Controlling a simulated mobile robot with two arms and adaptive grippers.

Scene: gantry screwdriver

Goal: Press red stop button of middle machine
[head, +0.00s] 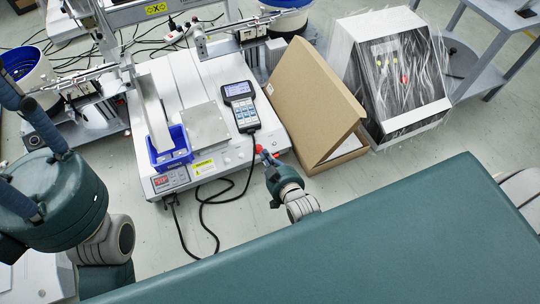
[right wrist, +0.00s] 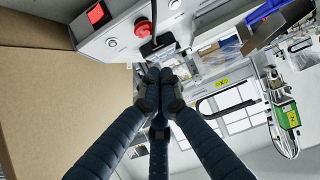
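The middle machine (head: 215,75) is a white base unit with a blue bin and a handheld controller on top. Its round red stop button (right wrist: 142,28) is on the front panel, seen in the right wrist view, and a small red spot of it (head: 259,148) shows in the head view. My right gripper (right wrist: 160,74) has its fingertips together, empty, just below the button and apart from it in the picture. It also shows in the head view (head: 267,157) at the machine's front right corner.
A red square switch (right wrist: 96,14) sits beside the button. A brown cardboard box (head: 310,95) stands close to the right of the machine. A wrapped control unit (head: 395,80) is further right. Black cables (head: 212,205) hang from the machine's front.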

